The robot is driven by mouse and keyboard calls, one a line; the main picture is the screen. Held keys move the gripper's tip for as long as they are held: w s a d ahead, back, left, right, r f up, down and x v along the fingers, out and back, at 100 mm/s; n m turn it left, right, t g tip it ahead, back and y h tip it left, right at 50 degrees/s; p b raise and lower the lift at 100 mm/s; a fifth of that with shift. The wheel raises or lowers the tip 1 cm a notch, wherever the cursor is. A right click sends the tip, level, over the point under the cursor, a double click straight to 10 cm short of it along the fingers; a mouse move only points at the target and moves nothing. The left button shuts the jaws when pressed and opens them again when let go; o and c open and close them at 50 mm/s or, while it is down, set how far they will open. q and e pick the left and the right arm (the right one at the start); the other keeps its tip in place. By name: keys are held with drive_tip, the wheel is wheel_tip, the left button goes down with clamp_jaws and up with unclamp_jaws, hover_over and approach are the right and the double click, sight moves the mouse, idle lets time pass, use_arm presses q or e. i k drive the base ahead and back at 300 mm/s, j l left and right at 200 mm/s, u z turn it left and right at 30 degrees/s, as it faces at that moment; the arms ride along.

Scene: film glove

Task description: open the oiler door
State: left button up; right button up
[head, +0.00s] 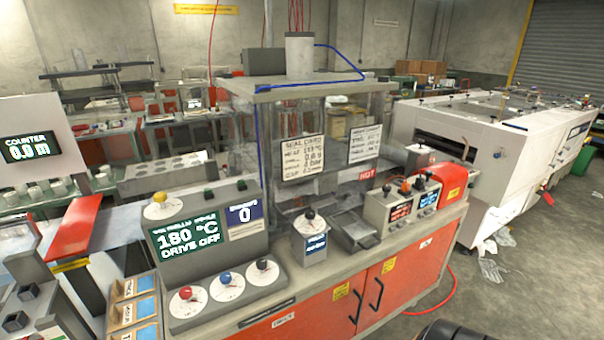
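No door in view can be read as the oiler door. The bench cabinet has two red doors, a left door (322,315) and a right door (410,277), both shut. Each carries a black bar handle, the left handle (356,305) and the right handle (377,294), side by side near the seam. Small yellow labels on the doors are too small to read. Above the bench stands a clear-walled enclosure (350,110) with data sheets on its front. Neither of my grippers shows.
A control panel (185,240) reads 180 °C and DRIVE OFF, with coloured knobs below it. A small switch box (400,207) stands at the bench's right end. A white machine (480,130) stands beyond. The floor (510,285) right of the bench is mostly clear, with some scraps.

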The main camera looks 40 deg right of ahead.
sight(394, 281)
drive_tip(key=z, duration=2.45)
